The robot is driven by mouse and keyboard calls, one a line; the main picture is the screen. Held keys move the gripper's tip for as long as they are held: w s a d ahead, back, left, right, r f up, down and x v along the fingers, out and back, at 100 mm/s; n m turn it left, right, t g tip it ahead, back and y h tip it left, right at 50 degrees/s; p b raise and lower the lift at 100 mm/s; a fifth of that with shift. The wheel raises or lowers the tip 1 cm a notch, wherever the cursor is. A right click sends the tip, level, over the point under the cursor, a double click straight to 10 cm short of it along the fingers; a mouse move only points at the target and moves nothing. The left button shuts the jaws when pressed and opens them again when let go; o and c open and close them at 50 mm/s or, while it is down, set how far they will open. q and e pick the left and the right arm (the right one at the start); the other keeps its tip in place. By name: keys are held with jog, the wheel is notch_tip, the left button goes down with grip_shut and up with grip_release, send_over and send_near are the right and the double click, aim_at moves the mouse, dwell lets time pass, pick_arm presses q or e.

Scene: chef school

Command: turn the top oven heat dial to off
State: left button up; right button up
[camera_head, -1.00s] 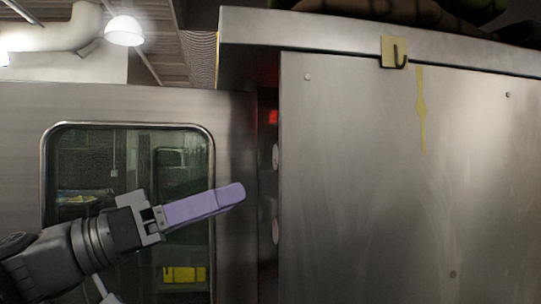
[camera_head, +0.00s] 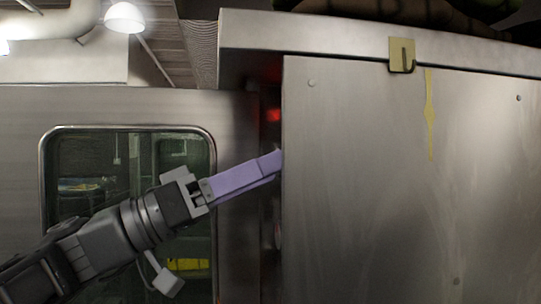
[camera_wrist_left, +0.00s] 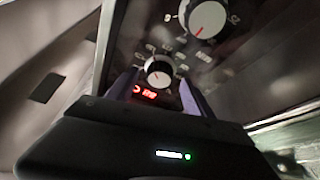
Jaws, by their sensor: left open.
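My left gripper (camera_head: 268,164) reaches from the left to the narrow dark control panel, its purple fingers open. In the left wrist view, the white-rimmed dial beside the red display, which appears to be the top dial (camera_wrist_left: 159,73), lies between the two finger ends. The fingers (camera_wrist_left: 160,90) stand on either side of it; I cannot tell whether they touch it. A second dial (camera_wrist_left: 207,18) with a red pointer mark is larger at the upper right. In the head view the top dial is hidden by my fingers. My right gripper is not in view.
The red display (camera_wrist_left: 145,92) glows beside the dial, and its glow shows in the head view (camera_head: 274,115). A large steel side panel (camera_head: 370,200) with a yellow hook (camera_head: 402,55) stands just right of the fingers. A windowed steel wall (camera_head: 130,145) lies behind my arm.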

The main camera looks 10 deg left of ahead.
pick_arm(q)
jog(key=shift+x, duration=0.85)
jog(key=shift+c, duration=0.6)
grip_shut()
